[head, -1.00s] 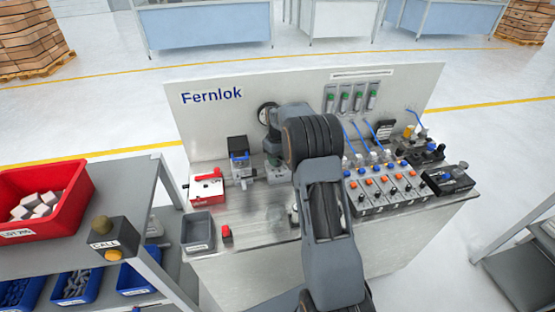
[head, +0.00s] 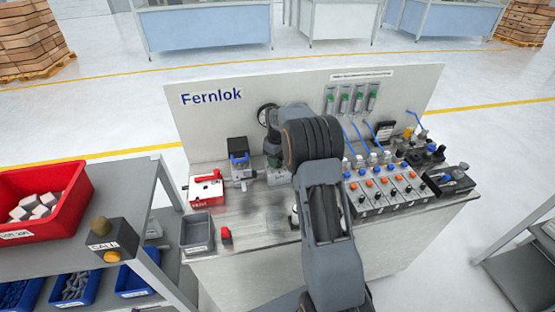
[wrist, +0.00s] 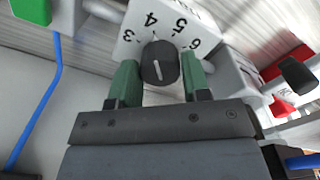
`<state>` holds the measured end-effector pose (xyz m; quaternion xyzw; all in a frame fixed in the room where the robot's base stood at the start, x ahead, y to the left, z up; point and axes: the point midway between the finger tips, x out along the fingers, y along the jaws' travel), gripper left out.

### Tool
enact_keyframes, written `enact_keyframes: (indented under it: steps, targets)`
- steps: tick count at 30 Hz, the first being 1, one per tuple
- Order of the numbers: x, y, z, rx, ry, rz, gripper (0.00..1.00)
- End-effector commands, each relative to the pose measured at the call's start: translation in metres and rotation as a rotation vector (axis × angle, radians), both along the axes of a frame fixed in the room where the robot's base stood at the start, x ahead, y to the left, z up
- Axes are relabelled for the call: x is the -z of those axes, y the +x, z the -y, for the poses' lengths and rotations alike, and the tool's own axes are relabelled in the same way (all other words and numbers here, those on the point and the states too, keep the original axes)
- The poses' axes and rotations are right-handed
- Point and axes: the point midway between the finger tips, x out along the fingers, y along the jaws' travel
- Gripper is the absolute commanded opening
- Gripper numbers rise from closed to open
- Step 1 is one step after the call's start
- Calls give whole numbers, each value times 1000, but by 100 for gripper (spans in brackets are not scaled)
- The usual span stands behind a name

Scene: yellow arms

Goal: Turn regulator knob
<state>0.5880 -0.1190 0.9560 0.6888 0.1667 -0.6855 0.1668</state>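The regulator knob (wrist: 160,62) is round and black with a white pointer line. It sits on a white dial face (wrist: 192,18) with 3, 4, 5 and 6 printed around it. The pointer line points near 4, tilted a little. My gripper (wrist: 160,76) has two green fingers, one on each side of the knob, with their inner faces against or very close to its sides. In the head view my arm hides the knob, and my gripper (head: 272,148) is only partly seen near the back panel.
A red-handled box (head: 206,190) and a grey bin (head: 197,233) stand left on the bench. A valve block with coloured buttons (head: 385,188) stands to the right. In the wrist view, a blue tube (wrist: 52,90) runs at left and a red part (wrist: 286,106) is at right.

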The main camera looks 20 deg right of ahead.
Motion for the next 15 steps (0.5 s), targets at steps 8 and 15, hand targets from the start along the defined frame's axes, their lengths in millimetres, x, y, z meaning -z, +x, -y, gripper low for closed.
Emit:
enact_keyframes:
  steps: [8, 15]
  targets:
    - [1, -1, 0, 0, 0, -3, 65]
    - [-1, -1, 0, 0, -1, -3, 65]
